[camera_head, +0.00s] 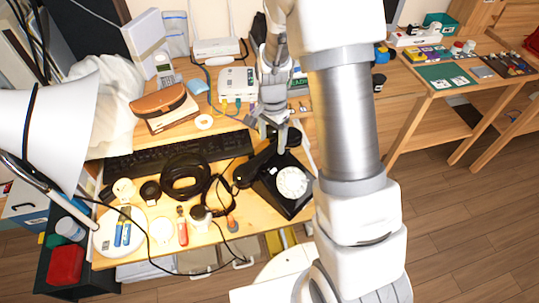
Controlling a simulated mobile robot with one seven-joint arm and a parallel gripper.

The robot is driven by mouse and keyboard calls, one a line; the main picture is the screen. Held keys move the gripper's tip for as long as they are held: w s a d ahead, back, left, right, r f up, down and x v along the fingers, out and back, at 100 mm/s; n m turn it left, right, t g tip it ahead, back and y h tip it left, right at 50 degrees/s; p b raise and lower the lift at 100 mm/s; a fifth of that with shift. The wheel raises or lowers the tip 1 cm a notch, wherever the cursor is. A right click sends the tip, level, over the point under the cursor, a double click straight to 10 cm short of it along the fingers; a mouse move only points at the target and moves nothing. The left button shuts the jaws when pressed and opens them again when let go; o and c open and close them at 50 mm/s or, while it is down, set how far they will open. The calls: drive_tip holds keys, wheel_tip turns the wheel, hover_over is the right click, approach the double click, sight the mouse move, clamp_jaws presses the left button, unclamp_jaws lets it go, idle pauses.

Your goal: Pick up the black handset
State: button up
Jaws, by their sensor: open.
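A black rotary phone (296,208) with a white dial (292,182) sits at the desk's right front edge. Its black handset (258,164) lies across the back of the phone, slanting from lower left to upper right. My gripper (273,135) points down at the handset's upper right part, with its fingers open and nothing seen between them. The fingers partly cover the handset's far end. I cannot tell whether they touch it.
A black keyboard (178,155), black headphones (186,177) and cables crowd the desk left of the phone. A white router box (237,84) stands behind. A white lamp (45,125) is at left. Open floor (455,215) lies to the right.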

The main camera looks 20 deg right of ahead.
sight(270, 150)
drive_tip(key=f, duration=0.3)
drive_tip(key=f+b, duration=0.1)
drive_tip(key=f, duration=0.1)
drive_tip(key=shift+w+a, duration=0.15)
drive_tip(key=shift+a, duration=0.15)
clamp_jaws()
